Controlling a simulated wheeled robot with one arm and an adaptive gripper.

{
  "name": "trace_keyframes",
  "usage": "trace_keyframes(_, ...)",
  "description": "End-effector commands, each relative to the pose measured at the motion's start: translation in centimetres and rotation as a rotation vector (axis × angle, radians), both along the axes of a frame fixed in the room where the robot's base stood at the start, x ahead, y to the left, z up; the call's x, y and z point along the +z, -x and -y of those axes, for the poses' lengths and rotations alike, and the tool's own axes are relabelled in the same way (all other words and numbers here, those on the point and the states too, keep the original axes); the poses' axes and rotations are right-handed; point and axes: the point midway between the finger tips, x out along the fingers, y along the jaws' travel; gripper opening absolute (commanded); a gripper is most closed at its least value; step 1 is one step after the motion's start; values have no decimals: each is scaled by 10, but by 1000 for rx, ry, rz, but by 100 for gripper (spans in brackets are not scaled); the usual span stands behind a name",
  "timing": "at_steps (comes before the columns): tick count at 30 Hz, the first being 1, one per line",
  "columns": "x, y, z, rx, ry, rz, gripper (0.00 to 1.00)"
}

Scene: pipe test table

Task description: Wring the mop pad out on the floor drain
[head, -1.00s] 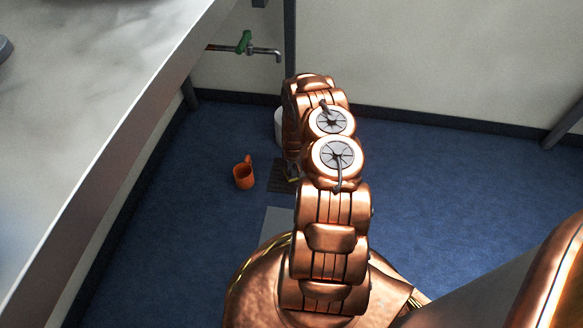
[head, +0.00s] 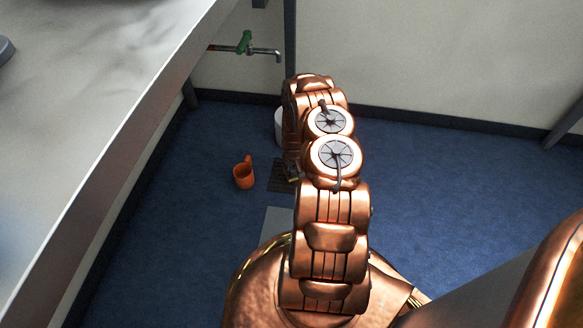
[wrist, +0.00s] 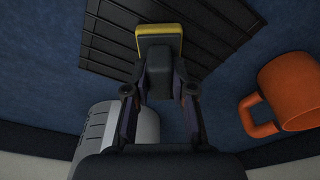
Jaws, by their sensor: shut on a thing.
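The mop pad (wrist: 160,30), a small block with a yellow face and a dark grey body, is between the fingers of my gripper (wrist: 160,84) in the wrist view. The fingers are shut on its grey part. The pad is over the floor drain (wrist: 105,40), a dark slatted grate; I cannot tell whether they touch. In the head view the drain (head: 279,176) shows partly behind my arm, and the pad is mostly hidden there.
An orange mug (head: 243,175) stands left of the drain and shows in the wrist view (wrist: 294,90). A white cylinder (head: 279,126) stands behind the drain. A tap with a green handle (head: 244,42) is on the wall. A table (head: 120,90) edges the left. Blue floor at right is clear.

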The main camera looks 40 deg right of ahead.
Motion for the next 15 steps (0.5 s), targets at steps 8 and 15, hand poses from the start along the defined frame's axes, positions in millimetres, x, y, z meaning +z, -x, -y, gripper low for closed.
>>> trace_keyframes(8,12,1,-1,0,-2,-2,0)
trace_keyframes(15,27,1,0,-1,-2,-1,0)
